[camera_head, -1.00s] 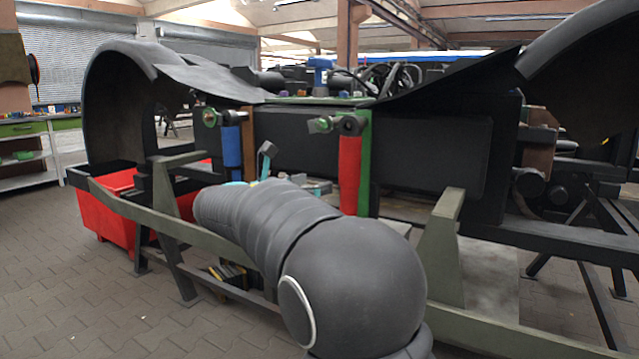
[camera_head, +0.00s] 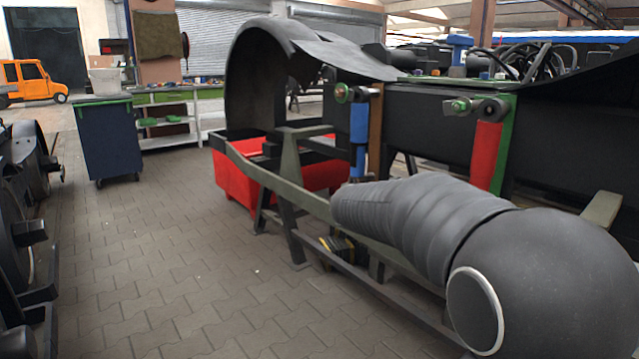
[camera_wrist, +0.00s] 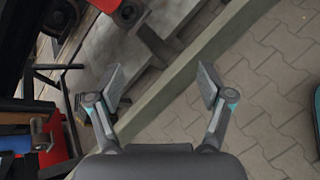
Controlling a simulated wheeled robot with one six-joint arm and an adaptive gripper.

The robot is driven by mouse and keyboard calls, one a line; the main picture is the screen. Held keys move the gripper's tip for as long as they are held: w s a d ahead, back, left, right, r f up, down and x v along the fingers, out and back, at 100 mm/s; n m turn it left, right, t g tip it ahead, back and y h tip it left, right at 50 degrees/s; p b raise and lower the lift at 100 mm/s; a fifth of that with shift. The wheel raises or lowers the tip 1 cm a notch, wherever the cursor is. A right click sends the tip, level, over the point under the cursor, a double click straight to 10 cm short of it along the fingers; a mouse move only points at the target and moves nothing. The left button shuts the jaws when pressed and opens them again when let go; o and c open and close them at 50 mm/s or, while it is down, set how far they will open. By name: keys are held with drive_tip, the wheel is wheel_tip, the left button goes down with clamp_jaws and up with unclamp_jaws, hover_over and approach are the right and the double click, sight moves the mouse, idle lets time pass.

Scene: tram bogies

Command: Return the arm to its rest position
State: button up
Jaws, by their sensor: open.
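My gripper (camera_wrist: 160,88) is open and empty in the wrist view, its two fingers spread well apart. Below it in that view are a greenish beam (camera_wrist: 192,68) and the paved floor. In the head view my dark, ribbed arm reaches from the lower right toward the bogie frame (camera_head: 425,125), and my gripper is hidden there. The red cylinder (camera_head: 487,155) and blue cylinder (camera_head: 358,124) stand upright on the bogie's side, behind my arm in the head view.
A red bin (camera_head: 236,186) stands under the bogie's left end, behind the greenish support stand (camera_head: 290,187). A dark blue wheeled bin (camera_head: 106,140) and a shelf bench (camera_head: 166,135) are farther back left. Dark machinery (camera_head: 22,230) lines the left edge. Paved floor between is open.

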drive_tip(key=s+a+f+m+y, duration=0.2)
drive_tip(key=s+m, duration=0.3)
drive_tip(key=s, duration=0.5)
drive_tip(key=s+a+f+m+y, duration=0.3)
drive_tip(key=s+m+y, duration=0.2)
drive_tip(key=s, duration=0.6)
drive_tip(key=s+a+f+m+t+y, duration=0.1)
drive_tip(key=s+a+f+m+y, duration=0.1)
drive_tip(key=s, duration=0.8)
drive_tip(key=a+m+y, duration=0.1)
drive_tip(key=m+y, duration=0.1)
drive_tip(key=m, duration=0.1)
drive_tip(key=shift+s+f, duration=0.25)
drive_tip(key=shift+s, duration=0.05)
drive_tip(key=shift+a, duration=0.1)
drive_tip(key=shift+c, duration=0.2)
